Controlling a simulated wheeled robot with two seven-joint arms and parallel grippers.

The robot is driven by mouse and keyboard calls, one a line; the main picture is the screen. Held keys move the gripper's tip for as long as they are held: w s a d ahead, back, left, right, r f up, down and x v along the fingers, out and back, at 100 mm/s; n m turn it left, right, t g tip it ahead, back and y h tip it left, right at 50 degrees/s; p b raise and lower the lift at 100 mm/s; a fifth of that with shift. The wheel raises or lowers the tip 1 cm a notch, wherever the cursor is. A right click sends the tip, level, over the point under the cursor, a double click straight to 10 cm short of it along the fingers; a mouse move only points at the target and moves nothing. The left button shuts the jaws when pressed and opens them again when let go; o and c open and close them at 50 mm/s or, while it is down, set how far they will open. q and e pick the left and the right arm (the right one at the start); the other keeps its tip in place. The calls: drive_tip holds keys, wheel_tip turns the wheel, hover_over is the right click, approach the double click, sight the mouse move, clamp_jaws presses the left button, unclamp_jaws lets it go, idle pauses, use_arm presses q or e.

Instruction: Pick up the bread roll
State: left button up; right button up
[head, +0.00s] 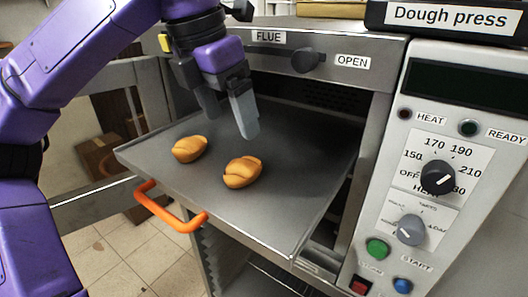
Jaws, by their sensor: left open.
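Two golden-brown bread rolls lie on a grey metal surface that extends out of an oven opening. One bread roll (189,149) is at the left; the other bread roll (243,172) is to its right and nearer. My left gripper (230,108) points down above the surface, behind and between the rolls in the picture. It is open and empty, apart from both rolls. The near finger looks light grey, the other dark. My right gripper is not in view.
The grey surface (285,215) has an orange handle (170,207) at its front left. A control panel (455,160) with knobs and buttons stands at the right. A flue knob (306,60) sticks out above the opening. A cardboard box (97,156) is on the left.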

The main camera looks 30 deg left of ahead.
use_arm(q)
hover_over(240, 162)
drive_tip(key=s, duration=0.2)
drive_tip(key=f, duration=0.4)
drive_tip(key=shift+w+a+f, duration=0.15)
drive_tip(key=shift+a+f, duration=0.05)
drive_tip(key=shift+a, duration=0.05)
drive_tip(key=x, duration=0.5)
drive_tip(key=shift+w+f, duration=0.25)
drive_tip(key=shift+f, duration=0.1)
drive_tip(key=shift+d, duration=0.1)
drive_tip(key=c, duration=1)
drive_tip(key=shift+c, duration=0.8)
drive_tip(key=shift+r, duration=0.15)
